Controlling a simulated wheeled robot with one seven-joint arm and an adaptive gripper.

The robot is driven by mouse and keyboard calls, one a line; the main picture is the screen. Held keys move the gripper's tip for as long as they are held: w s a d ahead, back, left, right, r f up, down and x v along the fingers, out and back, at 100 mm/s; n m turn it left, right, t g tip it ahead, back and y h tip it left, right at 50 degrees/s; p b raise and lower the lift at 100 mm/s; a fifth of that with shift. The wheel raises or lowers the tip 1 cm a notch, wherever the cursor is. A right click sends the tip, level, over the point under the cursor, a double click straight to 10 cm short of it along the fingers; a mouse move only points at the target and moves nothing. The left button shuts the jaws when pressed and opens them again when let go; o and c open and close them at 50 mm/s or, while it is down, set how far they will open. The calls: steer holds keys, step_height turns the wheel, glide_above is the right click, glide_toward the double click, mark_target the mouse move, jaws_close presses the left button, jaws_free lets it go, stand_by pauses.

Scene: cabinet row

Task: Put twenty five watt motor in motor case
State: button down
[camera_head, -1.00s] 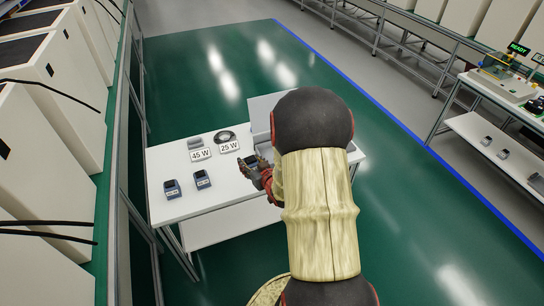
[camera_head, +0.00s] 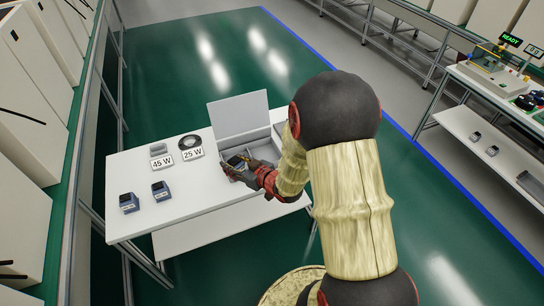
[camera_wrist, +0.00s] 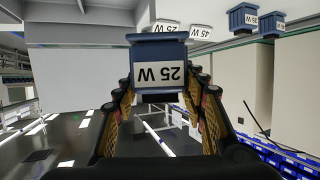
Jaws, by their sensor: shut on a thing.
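My gripper (camera_head: 232,172) is shut on a blue-grey motor (camera_wrist: 160,58) with a white label. The label reads 25 W upside down in the wrist view. In the head view, the held motor (camera_head: 236,160) shows dark between the fingers, in front of the motor case. The grey motor case (camera_head: 239,116) stands at the right end of the white table with its lid raised. Its compartments (camera_head: 259,147) are partly visible, and my arm hides its right and front parts. I cannot tell whether the motor is above the case or touching it.
Two other motors (camera_head: 129,203) (camera_head: 160,191) stand on the left of the white table (camera_head: 190,205). Signs reading 45 W (camera_head: 161,163) and 25 W (camera_head: 193,154) lie behind, near a grey item and a dark ring (camera_head: 190,141). A second workbench (camera_head: 470,85) is at right.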

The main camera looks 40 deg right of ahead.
steer(key=w+d+f+b, duration=0.1)
steer(key=w+d+f, duration=0.1)
steer(key=w+f, duration=0.1)
steer(key=w+d+f+b, duration=0.2)
steer(key=w+d+f, duration=0.1)
steer(key=w, duration=0.1)
steer(key=w+d+f+b, duration=0.2)
steer(key=w+f, duration=0.1)
steer(key=w, duration=0.1)
steer(key=shift+w+d, duration=0.15)
steer(key=shift+d, duration=0.1)
steer(key=shift+w+d+f, duration=0.1)
steer(key=shift+w+f, duration=0.05)
steer(key=shift+f, duration=0.2)
step_height(320, 180, down, 3)
steer(key=shift+w+f+b, duration=0.1)
steer(key=shift+f+b, duration=0.05)
steer(key=shift+b, duration=0.9)
